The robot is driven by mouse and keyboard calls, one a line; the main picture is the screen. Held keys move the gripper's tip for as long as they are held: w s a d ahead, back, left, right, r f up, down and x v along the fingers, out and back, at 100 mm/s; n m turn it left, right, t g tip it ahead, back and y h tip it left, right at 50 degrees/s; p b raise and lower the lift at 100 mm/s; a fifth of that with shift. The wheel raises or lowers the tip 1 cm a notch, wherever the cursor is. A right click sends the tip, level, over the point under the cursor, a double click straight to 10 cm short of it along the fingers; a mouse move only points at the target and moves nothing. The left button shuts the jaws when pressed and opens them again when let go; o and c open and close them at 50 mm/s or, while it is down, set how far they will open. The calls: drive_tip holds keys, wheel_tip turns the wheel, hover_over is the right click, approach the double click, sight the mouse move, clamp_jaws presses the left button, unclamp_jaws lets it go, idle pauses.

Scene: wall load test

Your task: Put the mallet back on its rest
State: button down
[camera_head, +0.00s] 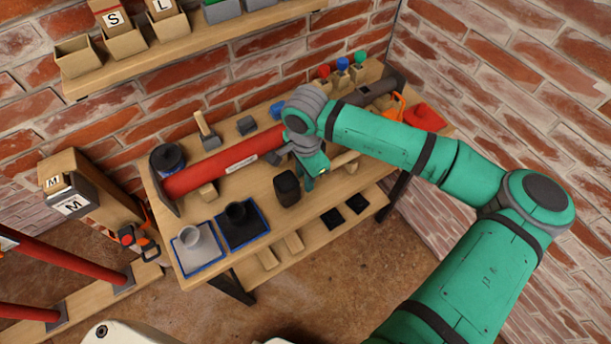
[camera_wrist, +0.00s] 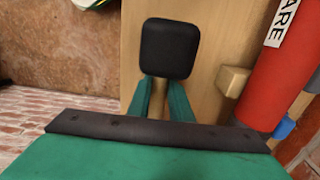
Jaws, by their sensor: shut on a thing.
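The mallet has a block-shaped black head (camera_head: 287,188) and shows above the front middle of the workbench. In the wrist view its dark head (camera_wrist: 167,48) lies just beyond my fingers, with a pale wooden handle between them. My gripper (camera_head: 313,172) is shut on that handle; the gripper also shows in the wrist view (camera_wrist: 160,92). A wooden piece to the right of my gripper may be the far end of the handle. I cannot tell whether the head touches the bench top. I cannot single out the mallet's rest.
A long red cylinder (camera_head: 225,168) lies along the workbench (camera_head: 262,195) behind the mallet. A small hammer-like tool (camera_head: 207,134) stands at the back. A grey cup (camera_head: 193,240) and a black cup (camera_head: 238,213) stand front left. A red object (camera_head: 424,117) sits at the right end.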

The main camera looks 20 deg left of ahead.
drive_tip(key=shift+a+f, duration=0.15)
drive_tip(key=shift+f, duration=0.15)
drive_tip(key=c, duration=0.9)
unclamp_jaws()
drive_tip(key=shift+s+f, duration=0.1)
drive_tip(key=shift+r, duration=4.05)
